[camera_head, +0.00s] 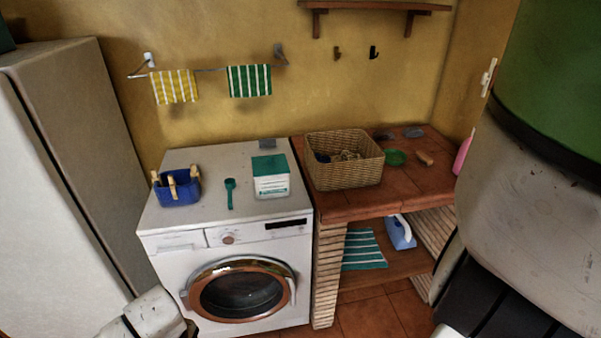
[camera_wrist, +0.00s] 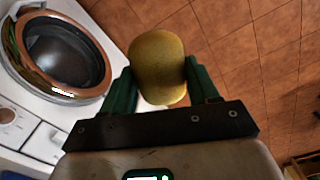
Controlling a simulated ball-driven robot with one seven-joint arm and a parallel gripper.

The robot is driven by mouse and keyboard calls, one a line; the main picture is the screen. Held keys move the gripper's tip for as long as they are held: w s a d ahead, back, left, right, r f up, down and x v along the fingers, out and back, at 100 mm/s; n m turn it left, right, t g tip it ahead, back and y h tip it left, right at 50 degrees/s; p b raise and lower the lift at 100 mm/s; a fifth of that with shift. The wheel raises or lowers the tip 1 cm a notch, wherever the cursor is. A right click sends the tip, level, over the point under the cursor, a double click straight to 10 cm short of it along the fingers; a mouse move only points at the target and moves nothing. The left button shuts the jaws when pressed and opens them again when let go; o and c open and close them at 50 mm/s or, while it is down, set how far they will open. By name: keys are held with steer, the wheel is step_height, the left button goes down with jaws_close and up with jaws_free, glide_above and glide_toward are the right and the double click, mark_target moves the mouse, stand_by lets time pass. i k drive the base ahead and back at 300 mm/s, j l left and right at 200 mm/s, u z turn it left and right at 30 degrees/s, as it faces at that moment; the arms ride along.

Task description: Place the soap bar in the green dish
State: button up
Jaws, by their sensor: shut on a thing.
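My gripper (camera_wrist: 158,76) is shut on a rounded yellow-olive block, which I take to be the soap bar (camera_wrist: 157,58). The bar is held between the two dark green fingers, above the tiled floor and in front of the washing machine. In the head view the bar and fingers are not clearly visible; a white part of my arm shows at the lower left edge. The green dish (camera_head: 395,158) sits on the tiled counter, right of the wicker basket, well away from my gripper. It looks empty.
The wicker basket (camera_head: 344,171) stands left of the dish. A small tan object (camera_head: 424,158) and a pink bottle (camera_head: 463,156) are to its right. The washing machine (camera_head: 185,217) carries a blue basket (camera_head: 176,189), a teal scoop (camera_head: 230,192) and a white-teal box (camera_head: 271,177).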

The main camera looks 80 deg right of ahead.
mark_target(393, 158)
steer(key=k+j+z, duration=0.1)
steer(key=z, duration=0.3)
steer(key=k+j+z, duration=0.1)
steer(key=z, duration=0.3)
steer(key=k+z, duration=0.1)
steer(key=z, duration=0.3)
